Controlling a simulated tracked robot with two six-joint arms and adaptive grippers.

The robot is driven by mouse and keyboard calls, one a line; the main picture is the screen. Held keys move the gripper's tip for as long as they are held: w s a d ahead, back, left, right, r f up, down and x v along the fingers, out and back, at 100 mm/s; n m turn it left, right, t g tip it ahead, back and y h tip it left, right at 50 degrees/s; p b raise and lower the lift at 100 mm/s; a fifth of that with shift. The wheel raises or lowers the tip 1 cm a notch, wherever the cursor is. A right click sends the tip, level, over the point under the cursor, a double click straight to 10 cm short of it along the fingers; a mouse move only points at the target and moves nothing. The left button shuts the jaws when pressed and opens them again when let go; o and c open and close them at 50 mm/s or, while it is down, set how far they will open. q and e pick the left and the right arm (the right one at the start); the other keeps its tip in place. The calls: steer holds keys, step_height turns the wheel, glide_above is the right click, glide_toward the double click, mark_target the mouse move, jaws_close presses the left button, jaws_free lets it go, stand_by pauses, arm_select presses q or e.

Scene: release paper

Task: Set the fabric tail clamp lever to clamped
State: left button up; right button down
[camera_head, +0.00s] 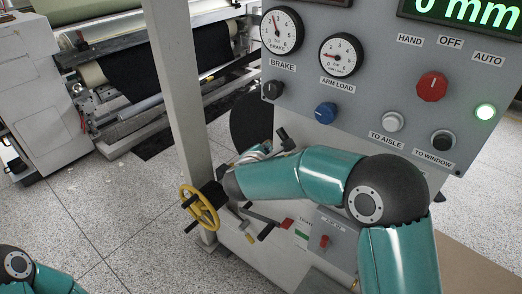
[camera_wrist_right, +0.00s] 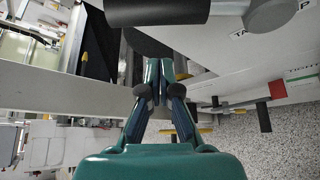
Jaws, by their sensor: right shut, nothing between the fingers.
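A lever with a thick black grip (camera_wrist_right: 150,12) and a grey hub (camera_wrist_right: 278,14) crosses the top of the right wrist view, close to the camera. A partly cut-off label beside it begins with "TA". In the head view a short black grip (camera_head: 284,137) shows just above my right forearm; I take it for the same lever. My right gripper (camera_wrist_right: 158,68) is shut and empty, its fingertips apart from the grip. In the head view its fingers are hard to make out past the wrist. My left gripper is out of view; only my left arm shows at bottom left.
A yellow handwheel (camera_head: 199,209) stands beside the grey post (camera_head: 180,90), close to my right wrist. Below my forearm are a red-ended lever (camera_head: 287,223) and a red knob (camera_head: 324,241). The control panel (camera_head: 365,88) with gauges and knobs rises behind. Open floor (camera_head: 90,235) lies left.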

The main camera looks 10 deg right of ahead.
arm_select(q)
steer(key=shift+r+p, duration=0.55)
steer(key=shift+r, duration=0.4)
arm_select(e)
steer(key=s+d+r, duration=0.2)
steer(key=r, duration=0.1)
steer(key=shift+w, duration=0.1)
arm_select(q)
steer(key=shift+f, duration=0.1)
